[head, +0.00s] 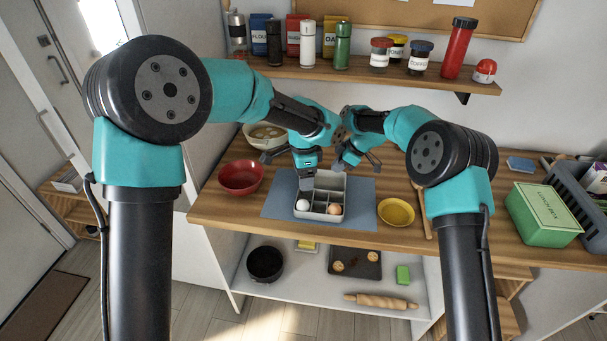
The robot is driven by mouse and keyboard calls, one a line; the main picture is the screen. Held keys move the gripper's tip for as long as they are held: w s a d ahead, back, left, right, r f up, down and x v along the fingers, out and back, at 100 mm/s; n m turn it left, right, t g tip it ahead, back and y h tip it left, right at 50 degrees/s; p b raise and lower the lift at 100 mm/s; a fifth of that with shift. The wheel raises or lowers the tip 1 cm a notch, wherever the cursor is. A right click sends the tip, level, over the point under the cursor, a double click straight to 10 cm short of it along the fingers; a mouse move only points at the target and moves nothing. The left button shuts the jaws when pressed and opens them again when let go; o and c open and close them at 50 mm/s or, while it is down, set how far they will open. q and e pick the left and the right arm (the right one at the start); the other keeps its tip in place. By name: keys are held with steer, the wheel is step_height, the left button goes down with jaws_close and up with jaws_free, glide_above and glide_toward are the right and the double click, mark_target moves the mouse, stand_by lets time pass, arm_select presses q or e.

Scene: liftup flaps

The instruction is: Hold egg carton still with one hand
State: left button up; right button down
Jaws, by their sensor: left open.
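The egg carton (326,217) is a light grey open box with compartments on a blue-grey mat (277,207). A white egg (302,205) sits in its front left compartment and a brown egg (334,209) in its front right one. My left gripper (305,184) is open over the carton's left side, pointing down; I cannot tell if it touches the carton. My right gripper (357,164) is behind the carton's back right, partly hidden by its own arm; its jaw state is unclear.
A red bowl (241,177) stands left of the mat, a pale bowl (263,135) behind it. A yellow bowl (396,212) and a wooden utensil (422,209) lie right. A green lunch box (543,214) is far right. A shelf (375,75) with jars hangs above.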

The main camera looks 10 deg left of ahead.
steer(key=shift+r, duration=2)
steer(key=v, duration=1.7)
steer(key=shift+r, duration=0.15)
steer(key=shift+d, duration=0.1)
